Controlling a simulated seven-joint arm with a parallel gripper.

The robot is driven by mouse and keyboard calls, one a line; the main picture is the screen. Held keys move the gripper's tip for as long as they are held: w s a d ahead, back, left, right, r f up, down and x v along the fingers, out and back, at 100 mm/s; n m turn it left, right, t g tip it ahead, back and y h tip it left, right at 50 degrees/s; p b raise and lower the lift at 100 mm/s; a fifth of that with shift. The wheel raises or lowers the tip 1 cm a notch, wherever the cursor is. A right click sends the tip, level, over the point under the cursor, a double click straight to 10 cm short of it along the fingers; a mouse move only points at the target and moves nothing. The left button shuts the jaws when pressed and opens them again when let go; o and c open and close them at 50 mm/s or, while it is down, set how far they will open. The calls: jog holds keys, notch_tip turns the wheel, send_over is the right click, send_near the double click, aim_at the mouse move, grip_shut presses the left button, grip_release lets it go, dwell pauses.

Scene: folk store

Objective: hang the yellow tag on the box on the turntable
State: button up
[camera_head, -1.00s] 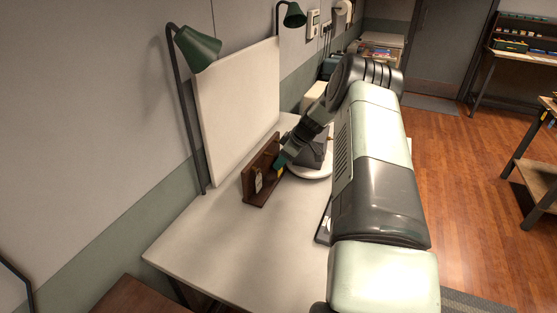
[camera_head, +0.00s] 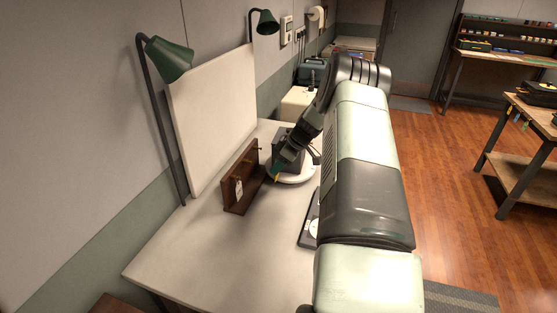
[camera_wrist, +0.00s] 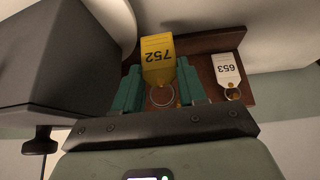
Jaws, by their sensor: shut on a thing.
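My gripper (camera_wrist: 160,88) is shut on the yellow tag (camera_wrist: 158,58), marked 752, with its metal ring showing between the teal fingers. In the head view the gripper (camera_head: 279,170) holds the yellow tag (camera_head: 277,178) in front of the turntable's near left edge. The dark grey box (camera_head: 285,141) stands on the white round turntable (camera_head: 294,179), partly hidden by my arm. In the wrist view the box (camera_wrist: 62,55) is close on the left of the gripper, apart from the tag. A dark knob-like part (camera_wrist: 40,141) sticks out below it.
A brown wooden rack (camera_head: 240,203) stands left of the turntable and carries a white tag (camera_wrist: 227,70) marked 653. A white panel (camera_head: 215,115) and green lamp (camera_head: 168,58) stand along the wall. The front of the white table (camera_head: 215,260) is clear.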

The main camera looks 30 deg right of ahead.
jog(key=s+d+r+n, duration=0.1)
jog(key=s+d+r, duration=0.1)
jog(key=d, duration=0.3)
jog(key=s+d+r, duration=0.2)
jog(key=s+d, duration=0.1)
jog(key=d, duration=0.2)
jog(key=w+d+f+m+t+h, duration=0.1)
jog(key=w+d, duration=0.1)
jog(key=d, duration=0.4)
jog(key=w+d+f+m+t+h, duration=0.1)
jog(key=w+d+f, duration=0.15)
jog(key=d, duration=0.35)
jog(key=shift+w+a, duration=1)
jog(key=shift+a, duration=0.25)
jog(key=shift+w+a, duration=0.95)
jog(key=shift+a, duration=0.25)
jog(key=shift+w+a+f, duration=0.3)
jog(key=shift+w+a, duration=0.15)
jog(key=shift+a, duration=0.05)
jog(key=shift+a, duration=0.1)
jog(key=o, duration=1.1)
jog(key=shift+r, duration=0.1)
